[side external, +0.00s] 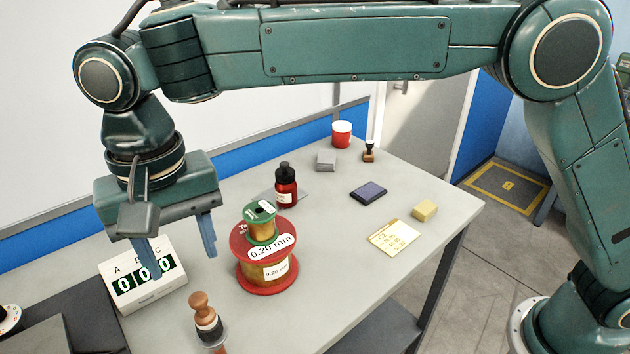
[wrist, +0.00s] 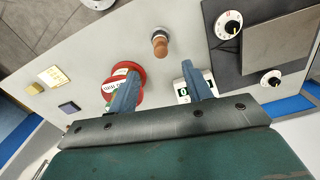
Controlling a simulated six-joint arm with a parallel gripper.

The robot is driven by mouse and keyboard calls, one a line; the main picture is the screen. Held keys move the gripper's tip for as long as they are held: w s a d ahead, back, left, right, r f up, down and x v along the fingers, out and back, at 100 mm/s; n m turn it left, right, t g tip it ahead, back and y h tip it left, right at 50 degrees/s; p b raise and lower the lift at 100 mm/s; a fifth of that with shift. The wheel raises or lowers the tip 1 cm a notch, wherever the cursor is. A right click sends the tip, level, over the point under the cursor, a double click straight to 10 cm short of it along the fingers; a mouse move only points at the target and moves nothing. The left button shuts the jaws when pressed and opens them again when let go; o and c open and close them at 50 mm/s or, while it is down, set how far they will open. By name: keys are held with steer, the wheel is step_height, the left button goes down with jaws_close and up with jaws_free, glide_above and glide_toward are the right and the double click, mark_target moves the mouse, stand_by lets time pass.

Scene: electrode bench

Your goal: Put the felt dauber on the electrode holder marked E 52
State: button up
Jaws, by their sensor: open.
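A wooden-handled thing with a round brown knob and a black collar (side external: 203,312) stands upright at the table's near edge in the side view; it may be the felt dauber. Its lower part is cut off by the frame edge. It also shows in the wrist view (wrist: 160,46), just beyond my fingertips. My gripper (side external: 181,266) is open and empty, pointing down above the table, between the counter box and the wire spools. In the wrist view its two fingers (wrist: 160,68) are spread wide. I can read no E 52 mark, so I cannot tell which thing is the electrode holder.
A counter box reading 000 (side external: 143,277) and red-flanged wire spools (side external: 266,284) flank my gripper. A black unit with dials (wrist: 226,50) lies beyond the counter. A red bottle (side external: 286,190), ink pad (side external: 368,191), gold card (side external: 395,238) and yellow block (side external: 425,210) stand farther right.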

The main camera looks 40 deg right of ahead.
steer(key=shift+r, duration=0.2)
stand_by(0.5)
steer(key=s+d+r+t, duration=0.1)
steer(key=d+r, duration=0.2)
steer(key=d, duration=0.5)
steer(key=s+d+r+t+y, duration=0.1)
steer(key=d+r, duration=0.2)
steer(key=d, duration=0.6)
steer(key=s+d+r+t, duration=0.1)
steer(key=d+r, duration=0.2)
steer(key=d, duration=0.5)
steer(key=s+d+f+t, duration=0.1)
steer(key=s+d+f, duration=0.1)
steer(key=s+d, duration=0.3)
steer(key=s+d+f+n, duration=0.1)
steer(key=s+d+f, duration=0.1)
steer(key=s+d, duration=0.3)
steer(key=s+d+f+t+h, duration=0.1)
steer(key=s+d+f, duration=0.1)
steer(key=s+d, duration=0.3)
steer(key=shift+s+f+n+t, duration=0.3)
steer(key=shift+s+f+n, duration=0.1)
steer(key=shift+s, duration=0.35)
